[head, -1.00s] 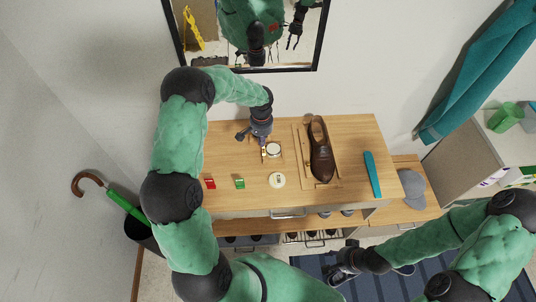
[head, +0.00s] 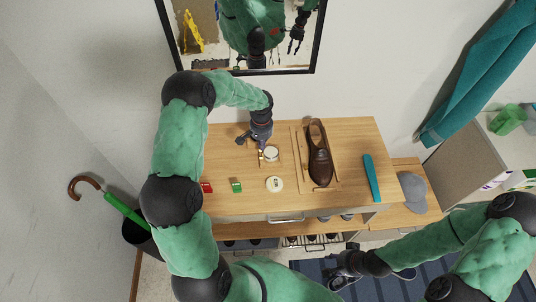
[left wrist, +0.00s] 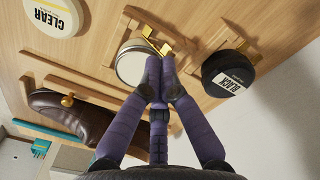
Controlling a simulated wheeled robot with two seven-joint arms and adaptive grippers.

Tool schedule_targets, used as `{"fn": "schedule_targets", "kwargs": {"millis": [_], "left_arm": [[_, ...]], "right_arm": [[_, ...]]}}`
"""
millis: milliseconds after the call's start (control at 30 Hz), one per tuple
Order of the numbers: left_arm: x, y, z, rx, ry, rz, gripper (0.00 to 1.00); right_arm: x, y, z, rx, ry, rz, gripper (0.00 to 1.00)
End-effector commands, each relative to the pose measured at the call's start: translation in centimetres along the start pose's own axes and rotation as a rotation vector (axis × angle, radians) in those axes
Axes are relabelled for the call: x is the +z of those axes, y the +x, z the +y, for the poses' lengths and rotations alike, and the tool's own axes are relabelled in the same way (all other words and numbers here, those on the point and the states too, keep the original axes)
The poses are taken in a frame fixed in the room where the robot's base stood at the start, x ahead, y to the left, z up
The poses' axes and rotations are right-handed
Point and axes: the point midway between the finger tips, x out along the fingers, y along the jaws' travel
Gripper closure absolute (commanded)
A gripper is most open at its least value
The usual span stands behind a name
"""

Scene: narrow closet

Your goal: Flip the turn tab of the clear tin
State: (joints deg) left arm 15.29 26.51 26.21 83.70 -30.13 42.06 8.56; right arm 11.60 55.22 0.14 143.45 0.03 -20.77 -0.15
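A round tin with a pale top (left wrist: 132,62) sits in a wooden holder and also shows in the head view (head: 271,153). I see no label on it. A brass tab (left wrist: 152,38) is at its rim. A white disc labelled CLEAR (left wrist: 55,14) lies apart on the wood; it shows in the head view (head: 275,184). My left gripper (left wrist: 158,75) has its purple fingertips together at the tin's edge, beside the tab. Whether they pinch the tab is unclear. My right gripper (head: 342,264) has spread fingers, low beyond the table's front.
A black-labelled tin (left wrist: 229,74) is close right of my left fingers in the wrist view. A brown shoe (head: 319,155), a teal bar (head: 371,178), a red item (head: 206,187) and a green item (head: 236,186) lie on the table (head: 235,205). A mirror hangs behind.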

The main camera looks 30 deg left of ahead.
Motion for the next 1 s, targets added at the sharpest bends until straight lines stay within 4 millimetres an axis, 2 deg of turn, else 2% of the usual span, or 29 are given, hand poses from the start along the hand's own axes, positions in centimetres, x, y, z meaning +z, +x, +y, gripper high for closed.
{"fn": "schedule_targets", "kwargs": {"millis": [1000], "left_arm": [[0.00,0.58,0.00,0.000,0.000,0.000,1.00]], "right_arm": [[-0.04,0.42,0.15,0.000,0.000,0.000,0.60]]}}
